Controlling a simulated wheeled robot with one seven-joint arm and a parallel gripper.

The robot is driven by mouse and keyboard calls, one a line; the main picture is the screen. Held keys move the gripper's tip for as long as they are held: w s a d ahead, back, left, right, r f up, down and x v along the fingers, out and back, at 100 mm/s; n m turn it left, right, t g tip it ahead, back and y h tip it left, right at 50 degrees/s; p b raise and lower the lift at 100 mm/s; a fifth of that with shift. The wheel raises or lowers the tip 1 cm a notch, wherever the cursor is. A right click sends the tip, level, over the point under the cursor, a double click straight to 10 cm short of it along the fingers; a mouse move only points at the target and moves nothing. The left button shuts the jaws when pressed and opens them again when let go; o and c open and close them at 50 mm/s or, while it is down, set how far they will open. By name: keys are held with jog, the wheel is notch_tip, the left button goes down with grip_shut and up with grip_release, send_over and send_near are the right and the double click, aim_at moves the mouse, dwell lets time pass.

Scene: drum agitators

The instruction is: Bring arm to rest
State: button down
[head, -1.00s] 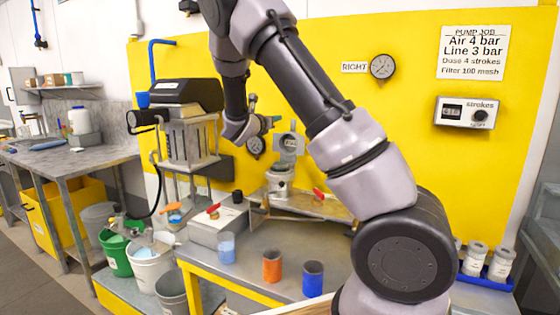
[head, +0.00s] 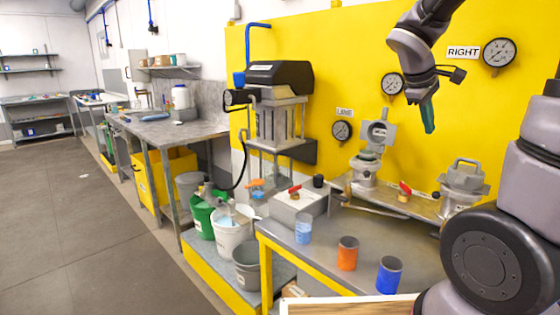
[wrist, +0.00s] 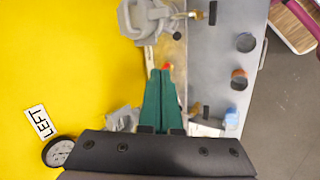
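My gripper (head: 429,117) hangs at the upper right in the head view, in front of the yellow panel. It is well above the bench and touches nothing there. In the wrist view its two green fingers (wrist: 161,72) lie side by side with no clear gap and nothing between them. My arm comes down from the top edge at the right, and its thick lower links fill the right edge of the head view. The part of the arm above the picture is hidden.
Below stands the grey bench (head: 330,255) with clear, orange (head: 347,254) and blue (head: 389,276) cups. Pump housings (head: 463,186) and gauges (head: 499,53) are near the panel (head: 350,60). Buckets (head: 232,236) stand left of the bench. Open floor (head: 80,220) lies at the left.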

jog(key=s+a+r+m+t+y, duration=0.2)
jog(key=s+a+r+m+y, duration=0.1)
jog(key=s+a+m, duration=0.2)
jog(key=s+a+r+m+t+y, duration=0.2)
jog(key=s+a+r+m+y, duration=0.1)
jog(key=s+a, duration=0.5)
jog(key=s+m+y, duration=0.1)
jog(key=m, duration=0.1)
jog(key=shift+r+m, duration=0.3)
jog(key=shift+m, duration=0.1)
